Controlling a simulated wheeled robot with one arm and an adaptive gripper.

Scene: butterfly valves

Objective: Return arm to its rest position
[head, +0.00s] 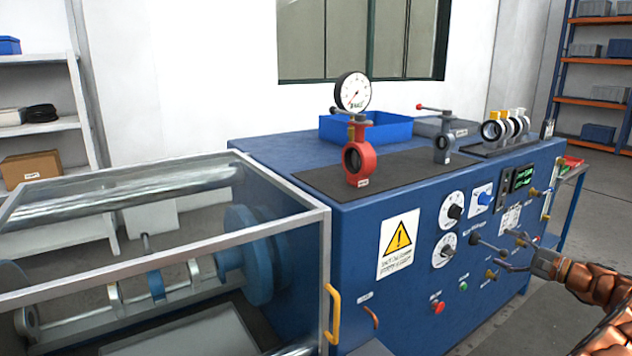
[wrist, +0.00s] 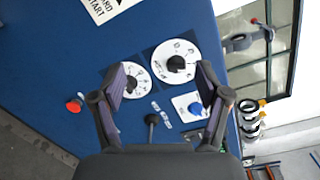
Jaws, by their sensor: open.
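My gripper (head: 507,250) is at the right of the head view, in front of the control panel on the blue test bench (head: 350,260). In the wrist view my gripper (wrist: 161,78) has its two fingers spread wide with nothing held between them. Beyond the fingers are two white dials with black knobs, the upper dial (wrist: 176,62) and the lower dial (wrist: 132,80). A black-knobbed lever (wrist: 152,121) stands out between the fingers, near the gripper's body. I cannot tell whether any finger touches the panel. Part of my arm shows at the lower right of the head view.
A red valve with a gauge (head: 360,160) and a grey valve (head: 442,148) stand on the bench top. A blue tray (head: 390,130) lies behind them. A clear-guarded machine frame (head: 325,240) is at left. Open floor lies right of the bench.

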